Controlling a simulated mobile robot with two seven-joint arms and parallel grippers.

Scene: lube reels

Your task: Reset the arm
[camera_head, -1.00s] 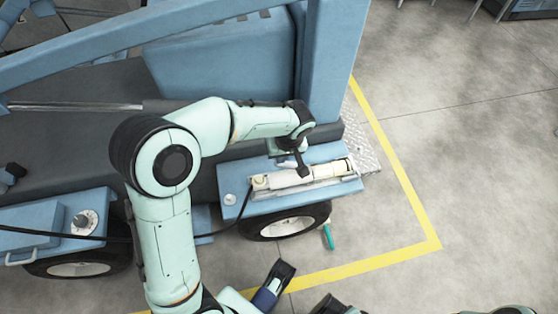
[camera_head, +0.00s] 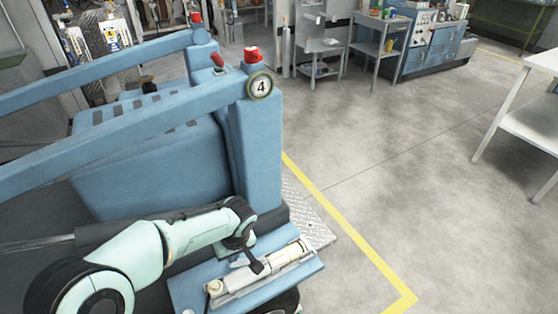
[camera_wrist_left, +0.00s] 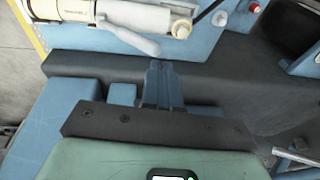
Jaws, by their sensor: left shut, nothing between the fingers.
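My left arm comes in from the lower left in the head view. Its gripper (camera_head: 254,262) is shut and empty, just above the near blue ledge of the machine. In the left wrist view the two fingers (camera_wrist_left: 157,68) lie together with nothing between them. A cream cylindrical tool (camera_head: 268,276) lies in a metal holder on that ledge, close beside the gripper. The tool also shows at the top of the left wrist view (camera_wrist_left: 147,17), with a grey handle, apart from the fingertips. My right gripper is out of view.
The blue machine (camera_head: 258,150) with its beams and gauge marked 4 (camera_head: 260,86) stands beside my left arm. A yellow floor line (camera_head: 350,232) runs to its right. Grey floor there is open up to a white table (camera_head: 530,120). Shelves and a blue cabinet (camera_head: 432,45) stand behind.

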